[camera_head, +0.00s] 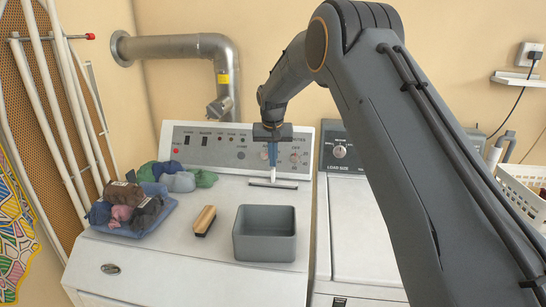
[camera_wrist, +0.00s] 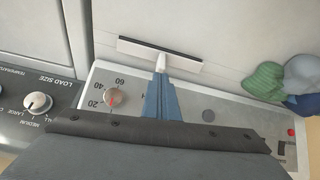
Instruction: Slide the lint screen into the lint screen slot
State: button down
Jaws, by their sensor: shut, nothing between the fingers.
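The lint screen slot (camera_wrist: 186,63) is a long narrow strip, dark with pale edges, in the white dryer top just in front of the control panel. It also shows in the head view (camera_head: 258,184). My gripper (camera_head: 272,165) points down over the middle of this strip, its blue fingers shut. A narrow white piece (camera_wrist: 161,62) stands between the fingertips and the strip; I cannot tell whether it is a tab of the lint screen or part of the fingers. No mesh panel of the lint screen is visible, so I cannot tell whether it sits down in the slot.
A grey bin (camera_head: 265,252) and a wooden brush (camera_head: 204,221) stand on the dryer top in front. The control panel (camera_head: 215,147) rises close behind the gripper. A washer (camera_head: 362,225) adjoins at right.

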jog(key=shift+w+f, duration=0.25)
jog(key=shift+f, duration=0.3)
jog(key=shift+f+b, duration=0.4)
jog(key=shift+f, duration=0.15)
jog(key=shift+r, duration=0.1)
jog(key=shift+r+p, duration=0.5)
jog(key=shift+r, duration=1.05)
jog(key=b+v, duration=0.2)
jog(key=v, duration=0.4)
jog(key=s+d+f, duration=0.4)
jog(key=s+d, duration=0.1)
jog(key=s, duration=0.9)
jog(key=s+d+f+g, duration=0.1)
jog(key=s+d+f, duration=0.3)
jog(key=s, duration=1)
jog(key=s+d+f+g, duration=0.1)
jog(key=s+d+f, duration=0.3)
jog(key=s, duration=1)
jog(key=d, duration=0.3)
jog(key=shift+s+d+f+n, duration=0.25)
jog(key=shift+s+d+n, duration=0.05)
jog(key=shift+s+d, duration=0.1)
